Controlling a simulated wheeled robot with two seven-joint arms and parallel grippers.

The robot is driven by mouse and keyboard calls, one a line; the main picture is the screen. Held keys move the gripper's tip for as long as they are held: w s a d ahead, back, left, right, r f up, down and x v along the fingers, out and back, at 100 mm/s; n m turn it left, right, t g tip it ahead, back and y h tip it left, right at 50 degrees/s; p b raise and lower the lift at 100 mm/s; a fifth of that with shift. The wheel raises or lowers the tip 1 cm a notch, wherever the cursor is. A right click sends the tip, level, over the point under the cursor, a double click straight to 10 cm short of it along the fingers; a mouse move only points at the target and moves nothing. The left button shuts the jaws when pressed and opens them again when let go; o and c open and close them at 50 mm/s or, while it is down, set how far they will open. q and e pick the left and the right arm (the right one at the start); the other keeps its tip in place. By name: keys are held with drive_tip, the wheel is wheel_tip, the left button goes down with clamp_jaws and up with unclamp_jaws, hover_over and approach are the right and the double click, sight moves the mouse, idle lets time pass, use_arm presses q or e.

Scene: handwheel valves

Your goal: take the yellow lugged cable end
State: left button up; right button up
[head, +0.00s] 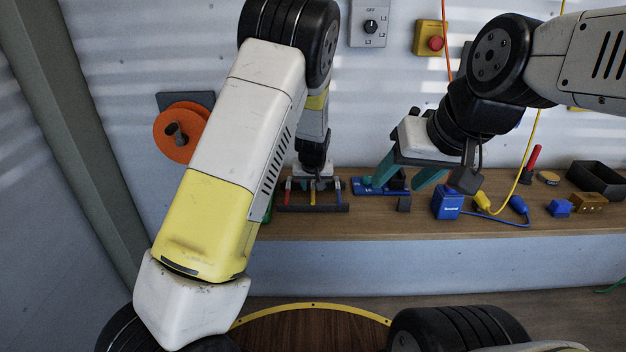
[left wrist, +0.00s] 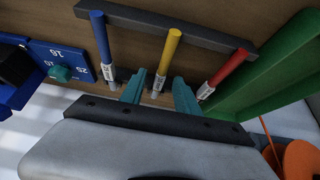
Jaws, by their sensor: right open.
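The yellow lugged cable end (left wrist: 170,52) stands in a dark rack (left wrist: 200,30) between a blue one (left wrist: 101,42) and a red one (left wrist: 230,68). It carries a white label and a metal lug at its lower end in the left wrist view. My left gripper (left wrist: 160,80) is open, with one teal finger on each side of the yellow cable end and visible gaps. In the head view the rack (head: 312,208) is on the bench below my left gripper (head: 316,181), whose fingers are hard to make out. My right gripper (head: 407,174) is open and empty above the bench.
A blue numbered piece (left wrist: 62,62) and a green tray (left wrist: 275,75) flank the rack. A blue box (head: 447,202), a yellow connector (head: 482,201) and a black bin (head: 597,179) are farther right on the bench (head: 400,225). An orange reel (head: 180,131) hangs on the wall.

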sight(313, 190)
use_arm(q)
clamp_jaws()
drive_tip(key=shift+r, duration=0.5)
wheel_tip(313, 190, up, 3)
drive_tip(key=shift+s+f, duration=0.1)
drive_tip(key=shift+s, duration=0.05)
drive_tip(key=s+r, duration=0.1)
drive_tip(key=s, duration=1.4)
drive_tip(key=shift+s, duration=0.4)
drive_tip(key=shift+d+r, duration=0.1)
drive_tip(key=shift+r, duration=0.05)
